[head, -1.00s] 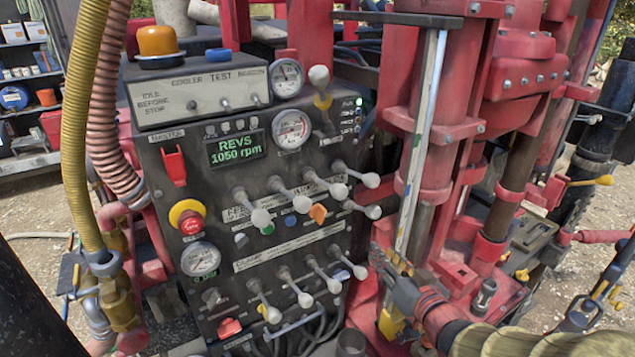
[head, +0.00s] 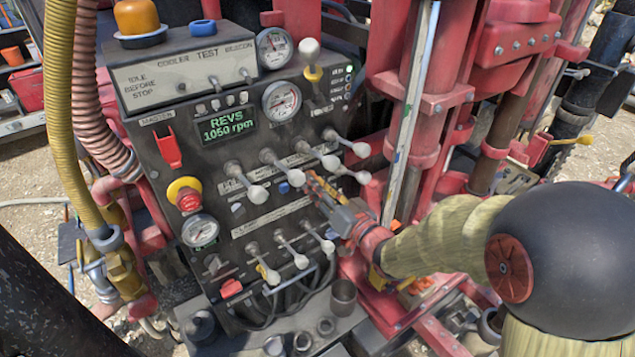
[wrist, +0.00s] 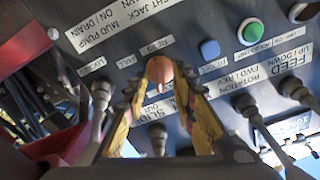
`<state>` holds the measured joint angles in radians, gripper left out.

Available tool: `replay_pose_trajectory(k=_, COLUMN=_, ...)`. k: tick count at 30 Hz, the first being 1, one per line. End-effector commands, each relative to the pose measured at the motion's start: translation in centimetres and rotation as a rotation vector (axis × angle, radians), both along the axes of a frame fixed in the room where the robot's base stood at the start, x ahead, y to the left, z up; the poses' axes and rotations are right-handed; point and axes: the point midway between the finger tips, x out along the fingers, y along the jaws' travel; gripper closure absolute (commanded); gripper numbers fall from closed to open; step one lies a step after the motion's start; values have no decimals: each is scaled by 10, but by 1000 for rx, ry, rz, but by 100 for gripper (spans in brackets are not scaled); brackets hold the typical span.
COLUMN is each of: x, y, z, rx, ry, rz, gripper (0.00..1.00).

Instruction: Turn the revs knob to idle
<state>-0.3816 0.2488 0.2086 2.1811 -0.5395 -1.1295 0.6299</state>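The revs knob (wrist: 160,69) is a small orange knob on the dark control panel, with a small white label beside it, seen in the wrist view. My gripper (wrist: 163,88) is open, its two yellow-edged fingers spread either side of the knob; I cannot tell whether they touch it. In the head view my gripper (head: 316,188) reaches the panel from the right and largely covers the knob. The green display (head: 229,124) reads REVS 1050 rpm.
White-tipped levers (head: 258,193) stand out above and below the knob. A blue button (wrist: 210,49) and a green button (wrist: 260,14) are near it. A red emergency button (head: 189,199) is at the left. Red drill columns (head: 412,140) rise at the right.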

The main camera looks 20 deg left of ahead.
Motion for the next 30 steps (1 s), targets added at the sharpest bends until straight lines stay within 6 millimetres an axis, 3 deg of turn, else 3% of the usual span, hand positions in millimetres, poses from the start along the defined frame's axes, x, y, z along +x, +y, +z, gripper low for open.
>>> replay_pose_trajectory(k=10, x=3, y=3, z=0, rx=-1, ry=-1, rz=0, gripper=74)
replay_pose_trajectory(k=24, x=3, y=3, z=0, rx=-1, ry=-1, rz=-1, gripper=100)
replay_pose_trajectory(k=30, x=3, y=3, z=0, rx=-1, ry=-1, rz=-1, gripper=100)
